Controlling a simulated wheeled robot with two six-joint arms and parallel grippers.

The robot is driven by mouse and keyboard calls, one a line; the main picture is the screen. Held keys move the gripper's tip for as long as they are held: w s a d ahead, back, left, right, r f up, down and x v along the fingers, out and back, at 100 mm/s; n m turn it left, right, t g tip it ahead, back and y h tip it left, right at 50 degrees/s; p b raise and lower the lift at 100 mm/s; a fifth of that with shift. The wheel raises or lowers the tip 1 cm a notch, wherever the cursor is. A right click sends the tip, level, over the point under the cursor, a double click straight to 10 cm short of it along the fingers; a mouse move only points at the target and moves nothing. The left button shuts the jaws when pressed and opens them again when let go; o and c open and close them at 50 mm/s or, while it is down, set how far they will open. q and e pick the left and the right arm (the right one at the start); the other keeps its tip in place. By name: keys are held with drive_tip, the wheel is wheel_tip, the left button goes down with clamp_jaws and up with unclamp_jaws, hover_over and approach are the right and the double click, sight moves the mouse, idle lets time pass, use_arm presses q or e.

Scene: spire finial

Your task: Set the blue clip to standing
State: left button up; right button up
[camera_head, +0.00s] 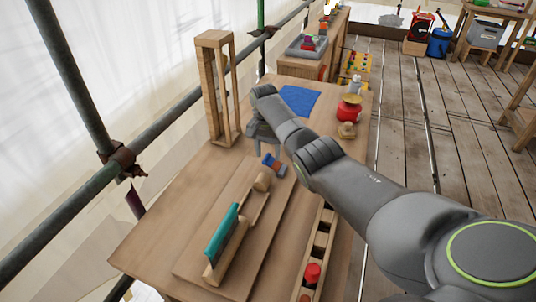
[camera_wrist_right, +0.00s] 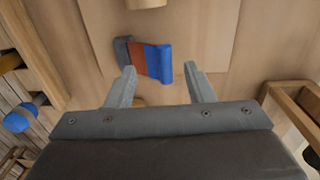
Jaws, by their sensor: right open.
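A small piece with blue, orange-red and dark grey bands, which I take as the blue clip (camera_wrist_right: 164,62), lies on the wooden board in the right wrist view. In the head view the clip (camera_head: 273,165) lies near the far end of the board, just in front of my right gripper. My right gripper (camera_wrist_right: 159,72) is open, its two fingers spread. The clip shows between and just beyond the fingertips, and I see no grip on it. In the head view the right gripper (camera_head: 264,139) is partly hidden by its own arm. My left gripper is not in view.
A tall wooden frame (camera_head: 210,95) stands left of the right gripper. A slotted rack (camera_head: 320,243) holds a red piece. A blue cloth (camera_head: 299,100) and a red pot (camera_head: 349,108) lie beyond.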

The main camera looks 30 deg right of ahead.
drive_tip(key=shift+f, duration=0.9)
